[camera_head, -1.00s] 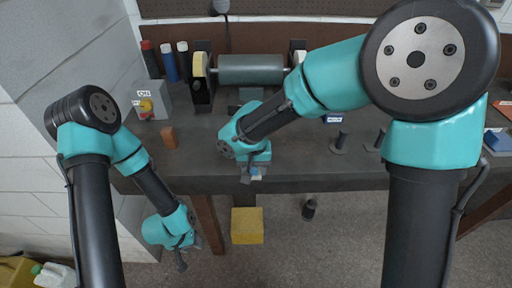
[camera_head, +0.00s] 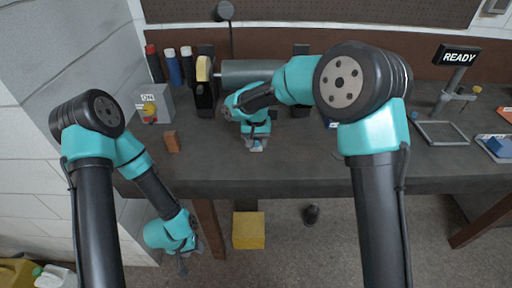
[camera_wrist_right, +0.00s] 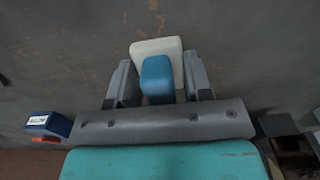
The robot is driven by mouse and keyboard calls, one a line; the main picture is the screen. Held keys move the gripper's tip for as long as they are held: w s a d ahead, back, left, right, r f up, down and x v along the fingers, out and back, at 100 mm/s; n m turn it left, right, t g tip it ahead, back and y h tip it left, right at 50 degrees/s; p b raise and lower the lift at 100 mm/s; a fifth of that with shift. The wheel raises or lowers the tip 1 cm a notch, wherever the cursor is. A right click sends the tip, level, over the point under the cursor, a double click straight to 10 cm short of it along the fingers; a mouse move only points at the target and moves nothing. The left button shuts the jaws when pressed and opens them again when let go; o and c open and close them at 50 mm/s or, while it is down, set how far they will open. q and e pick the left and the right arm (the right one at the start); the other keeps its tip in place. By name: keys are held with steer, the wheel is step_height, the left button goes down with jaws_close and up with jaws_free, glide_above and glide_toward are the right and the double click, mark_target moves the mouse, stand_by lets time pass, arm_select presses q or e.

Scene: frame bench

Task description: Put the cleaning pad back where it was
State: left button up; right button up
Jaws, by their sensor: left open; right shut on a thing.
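The cleaning pad (camera_wrist_right: 150,47), a white block with a blue grip (camera_wrist_right: 158,78), is between the fingers of my right gripper (camera_wrist_right: 160,88) in the right wrist view. In the head view my right gripper (camera_head: 257,141) points down over the middle of the grey bench, with the pad (camera_head: 255,148) small at its tip. I cannot tell whether the pad touches the bench top. My left gripper (camera_head: 183,264) is open and hangs low, in front of the bench's left part.
A grey roller (camera_head: 250,72) stands at the back, with a switch box (camera_head: 153,104) and several bottles to its left. A brown block (camera_head: 172,141) sits on the bench. At right are a READY sign (camera_head: 459,56), an empty square frame (camera_head: 442,133) and a tray with a blue item (camera_head: 498,146).

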mark_target(256, 147)
steer(key=shift+w, duration=0.15)
steer(key=shift+w, duration=0.2)
steer(key=shift+w+f, duration=0.1)
steer(key=shift+f, duration=1.7)
steer(key=shift+f, duration=0.15)
steer(key=o, duration=1)
steer(key=shift+c, duration=0.2)
step_height(256, 147, up, 12)
steer(key=shift+r, duration=0.2)
